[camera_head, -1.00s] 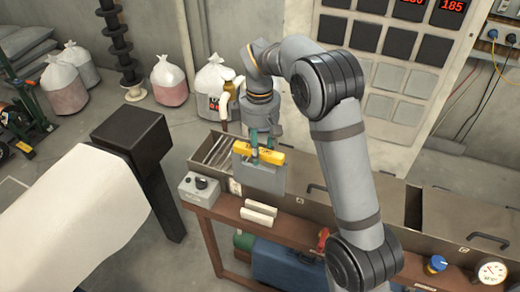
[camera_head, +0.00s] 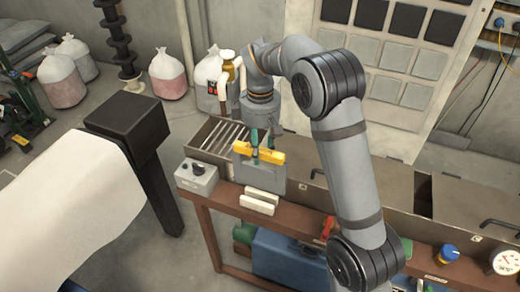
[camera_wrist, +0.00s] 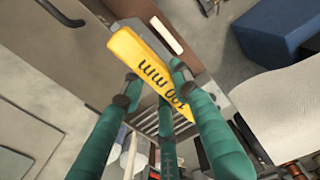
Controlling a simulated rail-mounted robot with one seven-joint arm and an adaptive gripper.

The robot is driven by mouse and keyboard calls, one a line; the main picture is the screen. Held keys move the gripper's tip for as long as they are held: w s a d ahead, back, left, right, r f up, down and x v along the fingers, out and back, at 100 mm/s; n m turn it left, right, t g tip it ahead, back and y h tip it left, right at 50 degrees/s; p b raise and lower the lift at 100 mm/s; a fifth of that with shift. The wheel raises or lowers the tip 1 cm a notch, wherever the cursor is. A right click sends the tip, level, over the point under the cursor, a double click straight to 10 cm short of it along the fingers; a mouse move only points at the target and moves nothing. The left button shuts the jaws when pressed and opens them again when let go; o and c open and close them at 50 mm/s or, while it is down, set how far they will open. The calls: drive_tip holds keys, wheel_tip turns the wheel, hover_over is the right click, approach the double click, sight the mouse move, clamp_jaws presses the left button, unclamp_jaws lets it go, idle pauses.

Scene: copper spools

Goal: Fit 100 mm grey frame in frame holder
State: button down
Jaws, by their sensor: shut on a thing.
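The grey frame (camera_head: 262,175) is a flat plate with a yellow top bar (camera_head: 270,155). In the wrist view the yellow bar (camera_wrist: 143,58) reads "100 mm". My gripper (camera_head: 258,154) has teal fingers and is shut on the bar from above. The fingers also show around the bar in the wrist view (camera_wrist: 156,80). The frame hangs roughly upright, its lower edge just behind two cream blocks (camera_head: 261,201) at the bench's front in the picture. Whether it touches anything below is unclear. I cannot tell for sure which part is the frame holder.
An open metal trough (camera_head: 219,139) with several parallel bars lies behind and left of the frame. A grey box with a black knob (camera_head: 197,178) stands left of the frame. Covered trough sections extend right, with a gauge (camera_head: 506,260) and a blue knob (camera_head: 448,253).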

sight(260, 172)
drive_tip(key=shift+f+b, duration=3.5)
drive_tip(key=shift+f, duration=1.4)
drive_tip(key=c, duration=1.3)
unclamp_jaws()
drive_tip(key=shift+o, duration=0.2)
wheel_tip(260, 172, up, 12)
wheel_tip(260, 172, down, 12)
drive_tip(key=shift+f, duration=0.1)
drive_tip(key=shift+r, duration=0.25)
drive_tip(key=shift+r, duration=0.1)
